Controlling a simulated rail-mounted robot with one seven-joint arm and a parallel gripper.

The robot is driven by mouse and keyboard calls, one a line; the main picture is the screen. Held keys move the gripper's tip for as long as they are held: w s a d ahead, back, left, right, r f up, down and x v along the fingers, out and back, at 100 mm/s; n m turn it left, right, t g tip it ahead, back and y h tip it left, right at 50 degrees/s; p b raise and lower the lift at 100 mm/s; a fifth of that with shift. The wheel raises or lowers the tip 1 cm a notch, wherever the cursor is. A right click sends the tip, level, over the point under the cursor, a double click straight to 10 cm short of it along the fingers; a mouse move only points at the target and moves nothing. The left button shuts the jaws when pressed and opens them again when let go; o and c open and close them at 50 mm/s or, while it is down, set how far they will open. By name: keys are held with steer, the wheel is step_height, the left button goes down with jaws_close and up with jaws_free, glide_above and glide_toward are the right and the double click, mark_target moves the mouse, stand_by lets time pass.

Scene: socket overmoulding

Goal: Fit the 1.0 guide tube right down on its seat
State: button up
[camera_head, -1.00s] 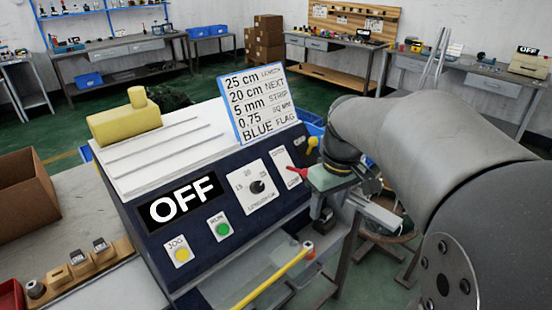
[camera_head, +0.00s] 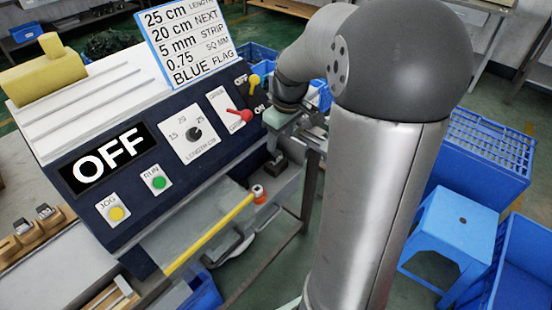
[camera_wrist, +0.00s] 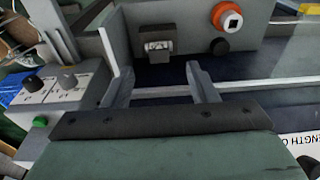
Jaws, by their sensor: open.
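My gripper (camera_wrist: 160,82) is open in the wrist view, its two fingers spread with nothing between them. Beyond the fingertips, a small grey block with a white marked face (camera_wrist: 157,46) sits against the light grey machine wall; its marking is too small to read, so I cannot tell if it is the 1.0 guide tube. In the head view my gripper (camera_head: 277,162) is at the right end of the machine (camera_head: 140,150). A wooden rack (camera_head: 35,240) at the left holds several small pieces with dark tops; their labels are unreadable. The tube's seat cannot be identified surely.
The machine display (camera_head: 103,160) reads OFF. A red lever (camera_head: 239,115) and a yellow lever (camera_head: 254,82) stick out near my gripper. An orange ring with a square centre (camera_wrist: 228,18) and a black knob (camera_wrist: 220,46) sit beside the grey block. A blue stool (camera_head: 450,228) stands right.

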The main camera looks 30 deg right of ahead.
mark_target(276, 153)
steer(key=shift+w+a+f, duration=0.1)
steer(key=shift+w+f, duration=0.15)
steer(key=shift+f, duration=0.65)
steer(key=shift+w+f, duration=0.2)
steer(key=shift+f, duration=0.65)
steer(key=shift+w+a+f, duration=0.1)
steer(key=shift+w+f, duration=0.15)
steer(key=shift+f, duration=0.65)
steer(key=shift+c, duration=0.3)
steer(key=c, duration=1)
